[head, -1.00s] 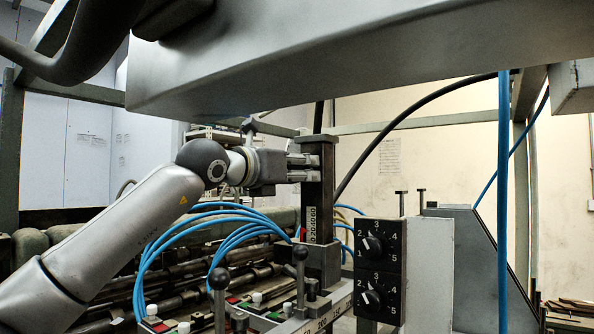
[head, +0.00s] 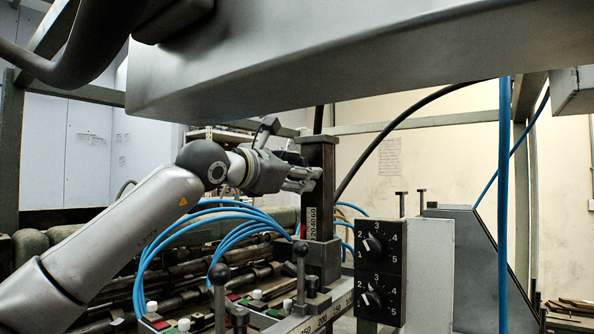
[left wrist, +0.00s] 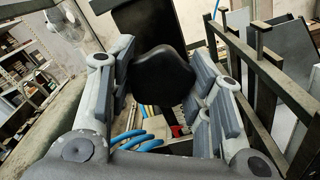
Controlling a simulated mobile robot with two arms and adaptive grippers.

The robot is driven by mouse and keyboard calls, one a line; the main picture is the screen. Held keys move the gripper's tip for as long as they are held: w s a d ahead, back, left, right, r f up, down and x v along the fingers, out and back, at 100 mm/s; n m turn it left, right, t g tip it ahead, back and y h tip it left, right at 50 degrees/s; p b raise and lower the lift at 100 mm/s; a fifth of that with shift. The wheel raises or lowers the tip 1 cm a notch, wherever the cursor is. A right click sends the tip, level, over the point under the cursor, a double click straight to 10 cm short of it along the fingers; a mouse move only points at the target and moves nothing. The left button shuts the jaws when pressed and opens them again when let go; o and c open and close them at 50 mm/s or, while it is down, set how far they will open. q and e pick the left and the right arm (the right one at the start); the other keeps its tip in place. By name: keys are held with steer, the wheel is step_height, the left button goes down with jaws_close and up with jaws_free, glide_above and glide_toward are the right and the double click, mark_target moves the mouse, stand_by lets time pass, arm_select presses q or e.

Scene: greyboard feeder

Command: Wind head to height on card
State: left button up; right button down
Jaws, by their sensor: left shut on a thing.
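My left gripper (head: 303,179) is at the left side of a dark upright column (head: 319,195), its wrist rolled and its fingers tilted. In the left wrist view, a black rounded knob (left wrist: 162,76) sits between the fingers of this gripper (left wrist: 168,85), which is shut on it. In the head view the knob is hidden by the fingers. A white scale strip (head: 312,223) with figures including 20, 40 and 60 runs down the column. I cannot tell its exact reading. A printed sheet (head: 389,157) hangs on the back wall, too small to read. My right gripper is not in view.
Blue hoses (head: 185,222) loop under my left forearm. Ball-topped levers (head: 219,277) stand in front of the column. A black panel with two numbered dials (head: 379,270) stands to the right. A large grey beam (head: 350,55) crosses overhead.

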arm_select(q)
steer(key=shift+r+m, duration=0.1)
steer(key=shift+m, duration=1.1)
steer(key=o, duration=1)
steer(key=v, duration=1.2)
